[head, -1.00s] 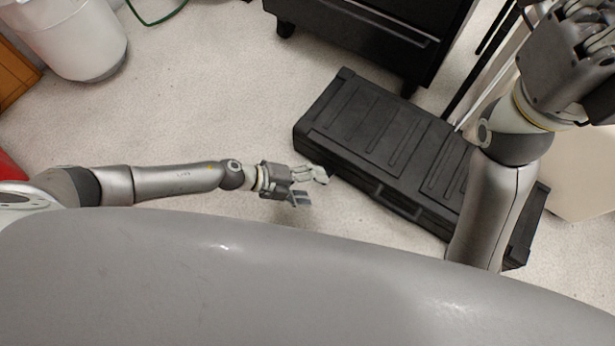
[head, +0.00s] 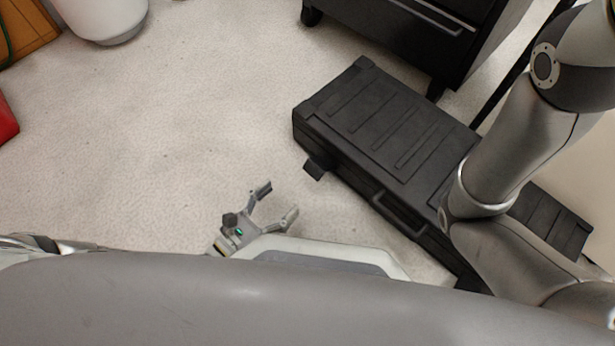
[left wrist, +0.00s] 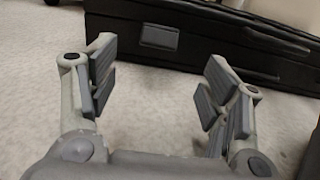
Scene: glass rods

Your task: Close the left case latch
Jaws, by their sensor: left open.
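The black case (head: 385,115) lies on the floor with its lid down, right of centre in the head view. Its left latch (head: 314,168) is a small dark flap sticking out from the front side near the left end. In the left wrist view, the latch (left wrist: 159,37) shows as a grey rectangle on the case front (left wrist: 205,45). My left gripper (head: 277,201) is open and empty, in front of the case and apart from the latch. In the left wrist view, the latch lies beyond and between its spread fingers (left wrist: 165,82). My right gripper is out of view.
The case handle (head: 400,216) is right of the latch. My right arm hides part of the case's right end. A black wheeled cabinet (head: 400,40) stands behind the case. Bare floor (head: 180,150) lies to the left, with a white bin (head: 105,18) at the back.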

